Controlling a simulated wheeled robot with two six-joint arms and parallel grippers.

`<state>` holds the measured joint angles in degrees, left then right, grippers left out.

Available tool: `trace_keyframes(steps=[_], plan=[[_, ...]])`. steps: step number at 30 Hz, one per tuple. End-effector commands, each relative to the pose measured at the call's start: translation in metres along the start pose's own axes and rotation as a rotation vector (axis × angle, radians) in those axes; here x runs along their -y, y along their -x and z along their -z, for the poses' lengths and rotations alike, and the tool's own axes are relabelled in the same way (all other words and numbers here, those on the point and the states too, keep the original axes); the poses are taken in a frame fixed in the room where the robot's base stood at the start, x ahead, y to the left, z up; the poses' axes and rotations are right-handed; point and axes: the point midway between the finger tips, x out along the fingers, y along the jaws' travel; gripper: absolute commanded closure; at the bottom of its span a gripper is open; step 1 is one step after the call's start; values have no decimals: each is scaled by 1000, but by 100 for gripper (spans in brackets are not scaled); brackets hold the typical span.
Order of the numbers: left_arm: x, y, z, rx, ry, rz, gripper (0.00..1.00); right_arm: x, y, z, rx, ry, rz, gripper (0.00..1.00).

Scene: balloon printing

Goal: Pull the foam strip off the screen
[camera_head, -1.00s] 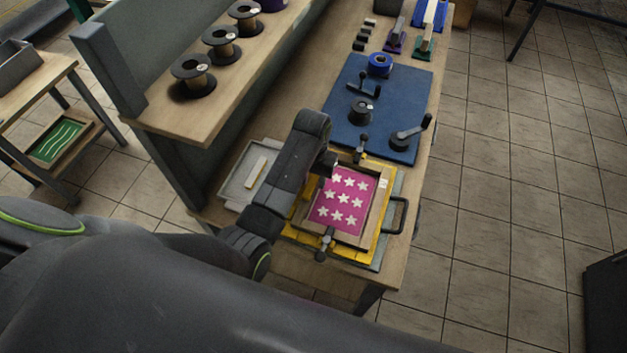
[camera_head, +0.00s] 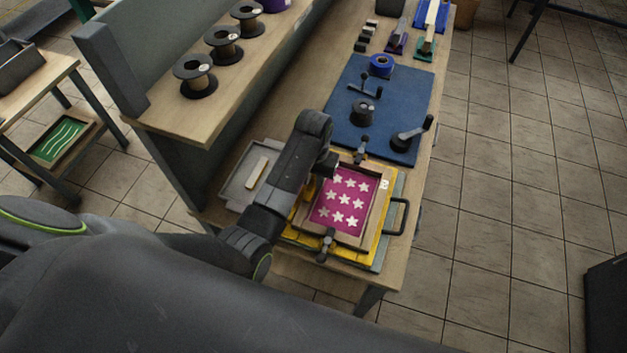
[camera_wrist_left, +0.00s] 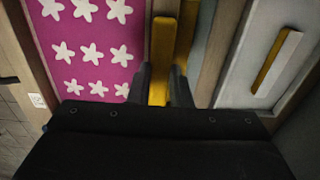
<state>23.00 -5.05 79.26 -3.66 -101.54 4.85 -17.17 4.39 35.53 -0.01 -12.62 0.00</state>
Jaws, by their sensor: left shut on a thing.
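The screen (camera_head: 345,200) is a wooden frame with a magenta mesh and white stars, lying on a yellow base at the table's near end. It also shows at the left in the left wrist view (camera_wrist_left: 92,52). My left gripper (camera_wrist_left: 163,85) is shut on a narrow yellow strip (camera_wrist_left: 162,50), which looks like the foam strip, beside the screen's wooden edge. I cannot tell whether the strip still touches the screen. My right gripper is not in view.
A grey tray (camera_head: 236,188) with a pale bar (camera_head: 257,173) lies left of the screen. Dark clamps (camera_head: 326,243) stand at the screen's ends. A blue mat (camera_head: 345,95) with tools lies beyond. A shelf with spools (camera_head: 195,76) rises at the left.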

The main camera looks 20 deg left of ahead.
Motion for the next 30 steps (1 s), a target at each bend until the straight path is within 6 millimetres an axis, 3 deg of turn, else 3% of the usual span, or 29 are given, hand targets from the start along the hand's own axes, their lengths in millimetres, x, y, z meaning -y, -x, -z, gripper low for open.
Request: trace_keyframes(steps=[30], plan=[[0, 14, 1, -3, 0, 0, 100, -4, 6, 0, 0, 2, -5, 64]])
